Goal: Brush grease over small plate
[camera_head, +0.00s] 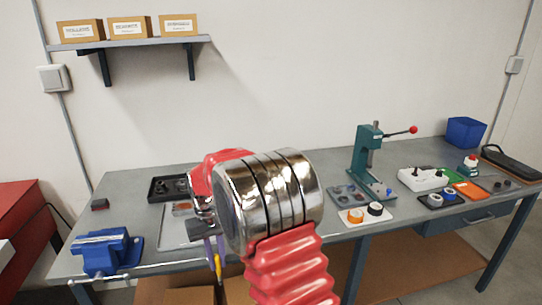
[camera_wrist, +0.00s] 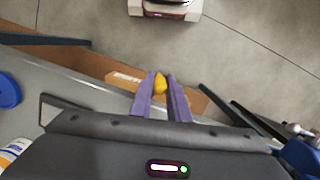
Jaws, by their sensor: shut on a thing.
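My gripper (camera_head: 214,258) is in front of the bench's front edge, low and left of my arm. In the wrist view its two purple fingers (camera_wrist: 161,95) are shut on a small yellow piece (camera_wrist: 160,83). Whether this is the brush's handle I cannot tell; no bristles show. A pale tray (camera_head: 175,236) lies on the bench behind the gripper, partly hidden by my arm. I cannot make out a small plate or grease on it. A white and yellow container (camera_wrist: 14,152) is cut off at the wrist view's left edge.
A blue vise (camera_head: 100,250) stands at the bench's left front, and a black tray (camera_head: 160,188) lies farther back. A green press (camera_head: 366,160) and a white board (camera_head: 350,220) with rings are to the right. Cardboard boxes (camera_head: 190,296) stand below the bench.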

